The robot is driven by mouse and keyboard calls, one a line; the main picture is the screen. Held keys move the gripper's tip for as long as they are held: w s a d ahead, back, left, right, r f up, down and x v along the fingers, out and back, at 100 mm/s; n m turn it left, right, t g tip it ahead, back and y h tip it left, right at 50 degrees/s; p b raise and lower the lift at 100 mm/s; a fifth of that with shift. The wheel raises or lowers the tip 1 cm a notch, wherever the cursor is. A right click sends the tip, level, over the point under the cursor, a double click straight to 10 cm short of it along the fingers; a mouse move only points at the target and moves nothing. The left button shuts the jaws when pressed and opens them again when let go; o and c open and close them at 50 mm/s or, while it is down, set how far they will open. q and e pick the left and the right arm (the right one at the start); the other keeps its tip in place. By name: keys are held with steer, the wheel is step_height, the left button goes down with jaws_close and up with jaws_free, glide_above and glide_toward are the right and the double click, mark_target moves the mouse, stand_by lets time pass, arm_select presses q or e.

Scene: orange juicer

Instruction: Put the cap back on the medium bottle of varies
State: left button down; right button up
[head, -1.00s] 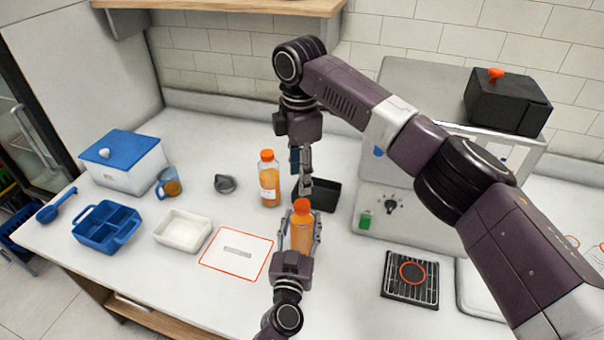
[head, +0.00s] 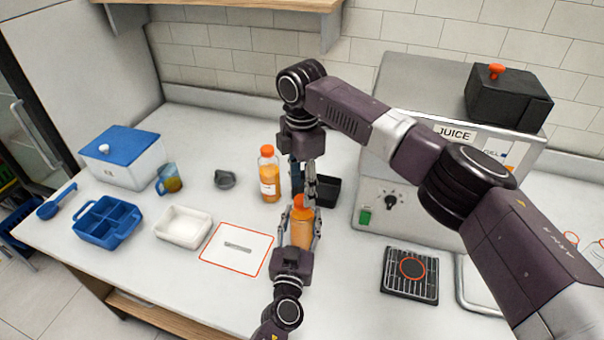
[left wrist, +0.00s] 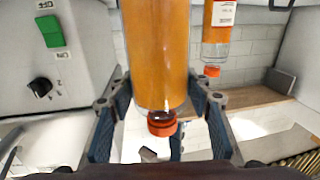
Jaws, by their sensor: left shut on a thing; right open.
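An orange juice bottle (head: 302,232) stands upright in my left gripper (head: 302,222), which is shut around its sides. The same bottle (left wrist: 155,50) fills the middle of the left wrist view, upside down in the picture. An orange cap (head: 300,201) sits at its mouth, and the cap (left wrist: 162,127) also shows in the left wrist view below a short clear neck. I cannot tell if it is tight. My right gripper (head: 311,178) is open, just above and beside the cap, fingers pointing down. Its fingers partly overlap the bottle top in the head view.
A second capped orange bottle (head: 269,175) stands behind to the left. A black tray (head: 326,190) lies behind the held bottle. A white dish (head: 183,228), a blue divided caddy (head: 107,225) and an outlined mat (head: 237,250) lie left. The juicer machine (head: 400,205) and grill (head: 410,275) stand right.

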mark_target(302, 199)
steer(key=shift+f, duration=1.5)
jaws_close()
steer(key=m, duration=1)
steer(key=shift+m, duration=0.3)
steer(key=m, duration=1)
steer(key=shift+m, duration=0.3)
steer(key=shift+o, duration=0.8)
jaws_free()
